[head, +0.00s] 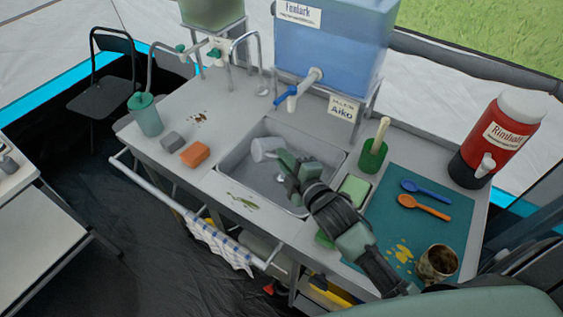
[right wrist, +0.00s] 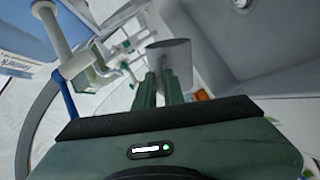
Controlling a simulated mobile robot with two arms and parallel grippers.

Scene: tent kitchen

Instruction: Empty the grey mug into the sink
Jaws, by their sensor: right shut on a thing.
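The grey mug (head: 264,148) is held over the sink basin (head: 234,172), near its back left part. It looks tipped over on its side in the head view. My right gripper (head: 281,160) is shut on it, reaching in from the lower right. In the right wrist view the mug (right wrist: 170,57) sits at the tips of the two green fingers (right wrist: 162,88). The inside of the mug is not clear, and no pouring liquid shows. My left gripper is not in view.
A blue water tank (head: 335,40) with a tap (head: 300,88) stands behind the sink. An orange sponge (head: 195,153) and a teal cup (head: 146,115) are to the left. A green brush holder (head: 373,155), a teal mat (head: 442,207) with spoons and a dirty tin (head: 437,264) are to the right.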

